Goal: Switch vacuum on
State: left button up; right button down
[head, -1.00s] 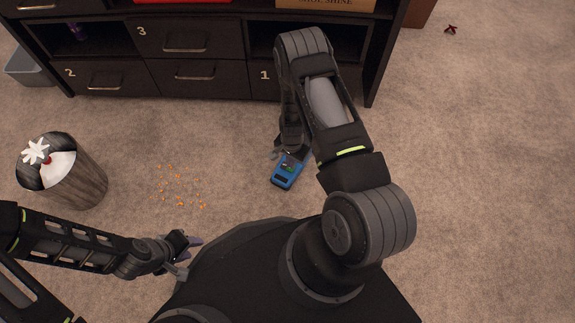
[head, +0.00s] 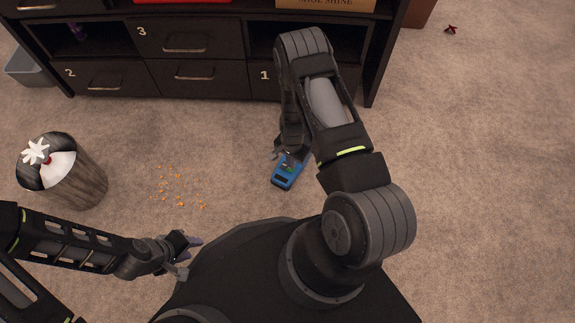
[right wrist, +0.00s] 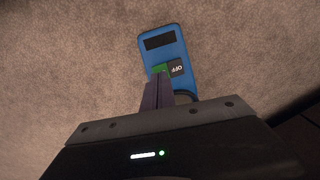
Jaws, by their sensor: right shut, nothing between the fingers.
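The vacuum (head: 286,176) is a small blue device lying on the carpet in front of the cabinet.
A dark cabinet (head: 190,75) with numbered drawers stands along the back. Several orange crumbs (head: 180,204) lie on the carpet between bin and vacuum.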

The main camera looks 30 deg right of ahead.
jog(key=shift+f+b, duration=0.85)
jog(key=shift+f, duration=0.05)
dwell(0.8)
jog(key=shift+r+p, duration=2.6)
jog(key=shift+r, duration=0.95)
